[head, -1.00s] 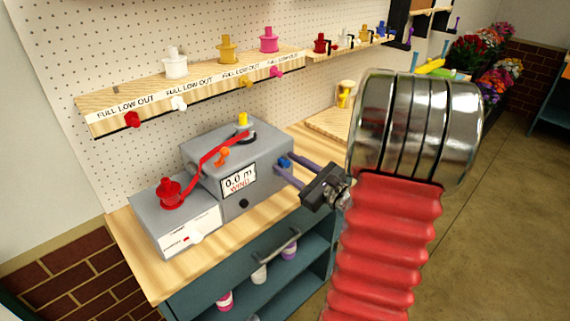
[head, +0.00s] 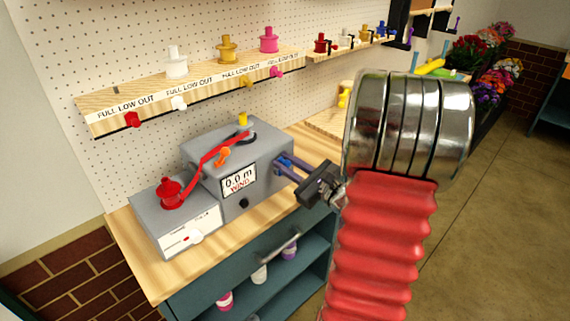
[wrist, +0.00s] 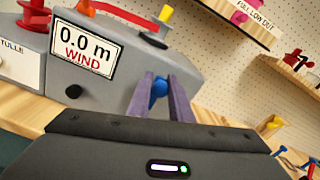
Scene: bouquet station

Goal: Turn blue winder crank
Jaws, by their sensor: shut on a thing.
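The grey winder box (head: 252,165) stands on the wooden bench, with a display reading "0.0 m WIND" (head: 238,181). A red ribbon (head: 208,153) runs from a red spool (head: 171,192) on the left grey box to the top of the winder.
A wooden shelf (head: 195,90) with spools and coloured knobs hangs on the pegboard above the bench. An orange lever (head: 222,155) and a yellow knob (head: 242,119) are on the winder.

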